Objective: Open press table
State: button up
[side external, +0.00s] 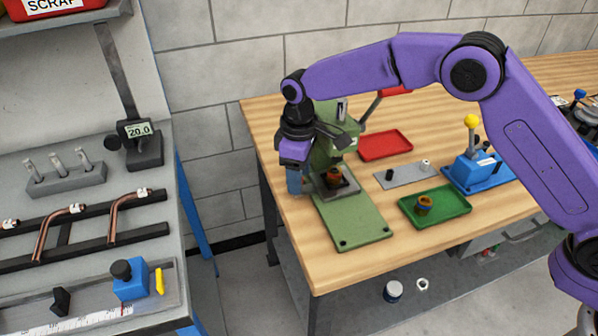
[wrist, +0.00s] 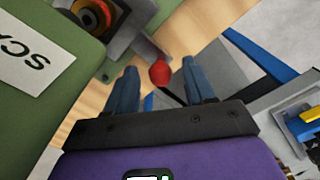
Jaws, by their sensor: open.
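The green press (side external: 335,135) stands on a green base plate (side external: 352,225) at the left end of the wooden bench. Its grey press table (side external: 350,188) carries a dark part with an orange-brown ring (side external: 333,178); the part also shows at the top left of the wrist view (wrist: 95,14). A red ball knob (wrist: 160,72) sits beside the grey table's corner in the wrist view. My gripper (side external: 294,190) points down at the left side of the press table. In the wrist view its blue fingers (wrist: 164,82) are apart, with the knob in line with the gap; contact cannot be told.
A red tray (side external: 386,145), a grey plate with small parts (side external: 405,174), a green tray (side external: 450,207) holding a ringed part, and a blue fixture (side external: 474,170) with a yellow knob lie right of the press. A grey workbench (side external: 90,190) stands left across a gap.

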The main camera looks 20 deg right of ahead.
grip_shut()
jog(key=shift+s, duration=5.4)
grip_release()
notch_tip(320, 180, up, 17)
jog(key=shift+r, duration=0.2)
